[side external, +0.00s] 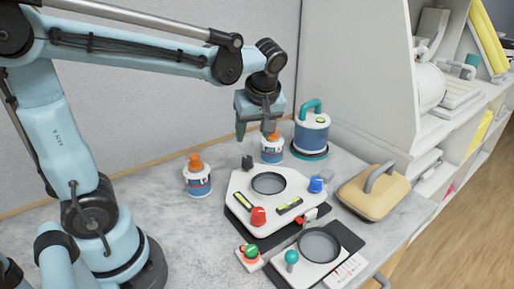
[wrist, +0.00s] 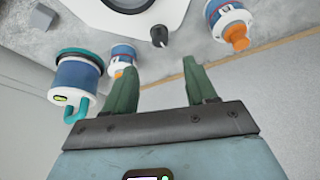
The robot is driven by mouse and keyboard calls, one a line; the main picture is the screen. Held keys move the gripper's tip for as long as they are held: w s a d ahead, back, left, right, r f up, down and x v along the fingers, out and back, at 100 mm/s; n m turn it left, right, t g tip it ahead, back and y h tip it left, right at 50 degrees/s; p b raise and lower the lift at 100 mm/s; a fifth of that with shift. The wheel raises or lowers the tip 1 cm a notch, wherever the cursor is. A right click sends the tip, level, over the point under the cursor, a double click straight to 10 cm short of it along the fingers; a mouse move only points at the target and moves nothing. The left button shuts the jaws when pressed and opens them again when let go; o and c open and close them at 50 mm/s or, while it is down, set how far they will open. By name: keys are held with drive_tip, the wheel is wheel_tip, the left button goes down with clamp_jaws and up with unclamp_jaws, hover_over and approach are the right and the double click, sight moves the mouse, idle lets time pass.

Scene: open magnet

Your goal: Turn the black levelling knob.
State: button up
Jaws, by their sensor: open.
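The black levelling knob (side external: 247,162) stands at the back corner of a white instrument plate (side external: 240,213). In the wrist view the knob (wrist: 159,36) shows beyond my fingertips, roughly centred between them, with a pale mark on it. My gripper (side external: 256,131) is open and empty, pointing down, above the back of the plate and apart from the knob. In the wrist view the green fingers of my gripper (wrist: 158,68) are spread wide. The plate also carries a red knob (side external: 258,216), a blue knob (side external: 316,184) and two yellow-green level vials.
Two orange-capped bottles stand behind the plate, one at left (side external: 198,178) and one close by my gripper (side external: 272,150). A blue canister (side external: 311,134) with a teal handle is at the back. A tan handled block (side external: 373,191) and a grey-black device (side external: 320,245) lie to the right and front.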

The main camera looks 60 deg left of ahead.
sight(247, 159)
drive_tip(key=x, duration=1.1)
drive_tip(key=shift+f, duration=0.1)
clamp_jaws()
drive_tip(key=shift+m, duration=0.3)
